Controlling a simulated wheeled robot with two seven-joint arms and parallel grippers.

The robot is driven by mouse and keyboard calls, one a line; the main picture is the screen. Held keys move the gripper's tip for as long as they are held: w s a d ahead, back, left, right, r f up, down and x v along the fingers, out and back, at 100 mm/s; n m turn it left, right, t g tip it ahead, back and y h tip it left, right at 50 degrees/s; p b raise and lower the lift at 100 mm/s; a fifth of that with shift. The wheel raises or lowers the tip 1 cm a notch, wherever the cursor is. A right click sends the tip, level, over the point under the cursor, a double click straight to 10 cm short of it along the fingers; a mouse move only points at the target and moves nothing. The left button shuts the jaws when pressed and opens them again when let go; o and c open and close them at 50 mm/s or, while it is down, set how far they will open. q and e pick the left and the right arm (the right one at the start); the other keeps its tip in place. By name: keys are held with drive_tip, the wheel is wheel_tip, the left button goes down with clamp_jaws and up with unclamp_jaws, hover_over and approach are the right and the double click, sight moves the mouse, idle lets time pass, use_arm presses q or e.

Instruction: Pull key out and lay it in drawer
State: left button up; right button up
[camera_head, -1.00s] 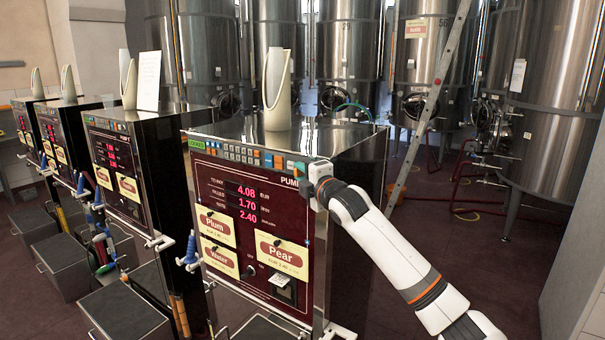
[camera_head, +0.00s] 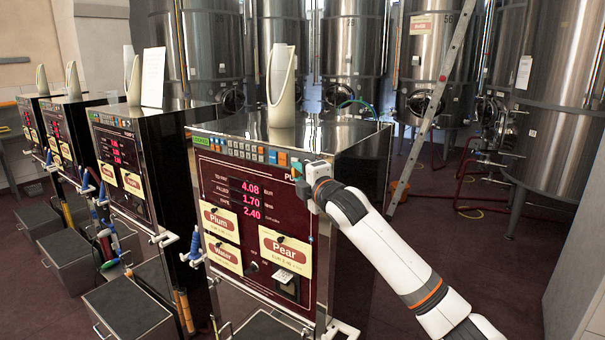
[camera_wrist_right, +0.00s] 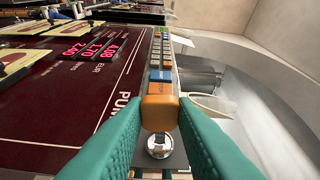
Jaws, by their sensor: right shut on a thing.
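My right gripper (camera_head: 303,178) is at the upper right corner of the nearest pump's maroon front panel (camera_head: 222,178). In the right wrist view, its teal fingers (camera_wrist_right: 160,118) close on an orange block (camera_wrist_right: 160,112), which I take for the key's head. A round silver lock-like disc (camera_wrist_right: 158,145) shows just below it. I cannot tell whether the key is still in a lock, as its shaft is hidden. A dark open-looking box (camera_head: 262,328) sits low under this pump, cut by the lower edge; I cannot tell if it is the drawer. My left gripper is not in view.
Pear (camera_head: 285,250) and Plum (camera_head: 220,221) cards hang on the panel. A blue nozzle (camera_head: 195,247) sits at its left side. A pale tall holder (camera_head: 281,95) stands on top. A ladder (camera_head: 432,100) leans by steel tanks behind. Floor right of my arm is clear.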

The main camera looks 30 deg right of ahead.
drive_tip(key=shift+s+a, duration=0.35)
drive_tip(key=shift+a, duration=0.45)
drive_tip(key=shift+s+a, duration=0.3)
drive_tip(key=shift+a, duration=0.45)
